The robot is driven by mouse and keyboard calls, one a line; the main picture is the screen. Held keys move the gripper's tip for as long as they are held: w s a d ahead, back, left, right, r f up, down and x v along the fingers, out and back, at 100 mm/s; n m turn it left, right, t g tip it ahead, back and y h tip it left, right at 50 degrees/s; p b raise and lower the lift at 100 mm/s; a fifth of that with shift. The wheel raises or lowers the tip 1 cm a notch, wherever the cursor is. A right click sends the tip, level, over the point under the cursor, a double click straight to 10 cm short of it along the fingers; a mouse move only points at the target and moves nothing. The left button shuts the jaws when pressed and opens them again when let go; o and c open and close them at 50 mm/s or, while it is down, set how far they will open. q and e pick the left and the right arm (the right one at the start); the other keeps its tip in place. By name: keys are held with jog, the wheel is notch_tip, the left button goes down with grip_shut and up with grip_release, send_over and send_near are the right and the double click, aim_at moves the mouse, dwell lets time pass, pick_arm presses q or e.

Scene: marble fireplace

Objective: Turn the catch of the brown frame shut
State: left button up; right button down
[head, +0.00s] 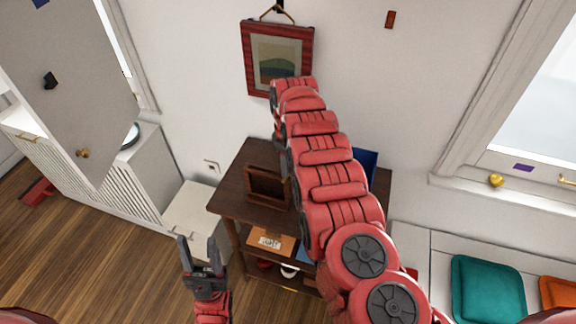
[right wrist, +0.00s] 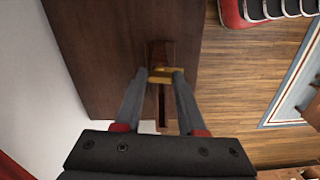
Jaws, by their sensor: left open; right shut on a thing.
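The brown frame (head: 266,186) stands upright on the dark wooden table, next to my right arm. In the right wrist view the brown frame (right wrist: 161,53) is seen nearly edge-on from above. My right gripper (right wrist: 163,75) is shut on the brass catch (right wrist: 161,73), which sits across the frame between the fingertips. In the head view my right arm hides the right gripper. My left gripper (head: 197,246) is open and empty, low in front of the table's left side.
The dark table (head: 236,197) has lower shelves holding a small sign (head: 270,242) and dishes. A red-framed picture (head: 278,58) hangs on the wall above. A white low cabinet (head: 193,218) stands left of the table.

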jog(key=m+b, duration=0.2)
jog(key=m, duration=0.1)
jog(key=shift+f+b, duration=0.25)
jog(key=shift+b, duration=0.05)
jog(key=m+b, duration=0.7)
jog(key=shift+m, duration=0.3)
jog(key=m+b, duration=0.2)
jog(key=m, duration=0.1)
jog(key=shift+a+r+b, duration=0.1)
jog(key=shift+b, duration=0.3)
jog(key=shift+r+m+b, duration=0.15)
jog(key=shift+m+b, duration=0.25)
jog(key=shift+m, duration=0.8)
jog(key=shift+c, duration=2.4)
grip_release()
jog(key=shift+r, duration=0.1)
